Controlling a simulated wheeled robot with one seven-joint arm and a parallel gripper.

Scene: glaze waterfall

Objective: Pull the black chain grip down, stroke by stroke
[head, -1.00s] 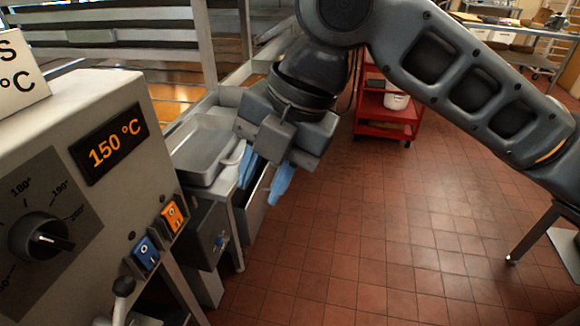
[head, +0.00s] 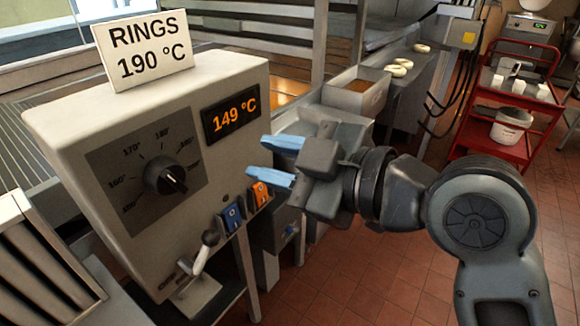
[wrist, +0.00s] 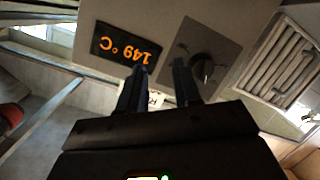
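No black chain grip can be made out for sure in either view. My gripper (head: 275,160) has two blue fingers, apart and empty, pointing left towards the front of the beige control box (head: 75,125), near its orange 149 °C display (head: 232,114). In the wrist view my gripper (wrist: 160,72) shows as two dark, separated fingers, with the display (wrist: 126,48) and the black dial (wrist: 203,67) beyond them. I cannot tell how far the fingertips are from the panel.
A "RINGS 190 °C" sign (head: 143,48) stands on the box. Below are a lever (head: 207,245), a blue switch (head: 232,216) and an orange switch (head: 260,193). Black cables (head: 432,108) hang behind. A red cart (head: 487,137) stands right; tiled floor (head: 400,285) is clear.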

